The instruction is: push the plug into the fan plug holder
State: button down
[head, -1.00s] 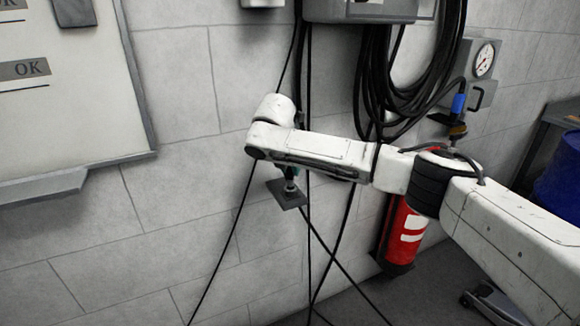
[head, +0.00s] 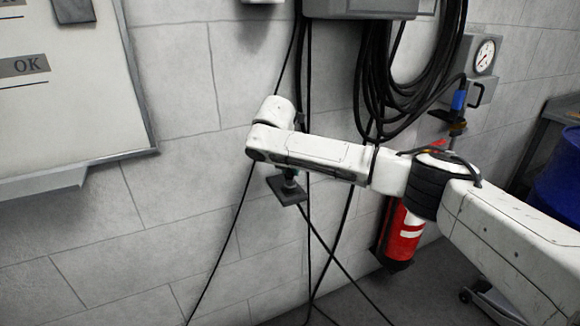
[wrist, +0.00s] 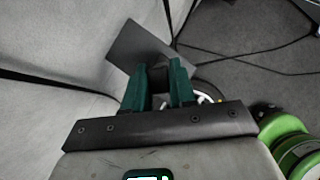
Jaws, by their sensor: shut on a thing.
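My gripper (wrist: 160,72) shows in the wrist view as two teal fingers with a narrow gap between them. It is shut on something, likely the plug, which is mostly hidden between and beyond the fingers. A dark flat square plate, perhaps the fan plug holder (wrist: 130,45), lies just past the fingertips. My wrist hides most of the gripper there. I cannot tell whether the plug is seated or apart from the plate.
Thin black cables (head: 308,120) hang close to my wrist, and a coiled cable (head: 365,90) hangs nearby. A gauge box (head: 478,68), a blue connector (head: 458,100) and a red extinguisher (head: 404,236) are to the right. A whiteboard (head: 80,115) is at left.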

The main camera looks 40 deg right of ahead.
jog(key=shift+f, duration=0.2)
jog(key=shift+f, duration=0.35)
jog(key=shift+f, duration=0.1)
jog(key=c, duration=0.8)
grip_release()
jog(key=shift+c, duration=0.2)
jog(key=v, duration=1)
jog(key=shift+a+r, duration=0.15)
jog(key=shift+r, duration=0.2)
jog(key=shift+s, duration=0.1)
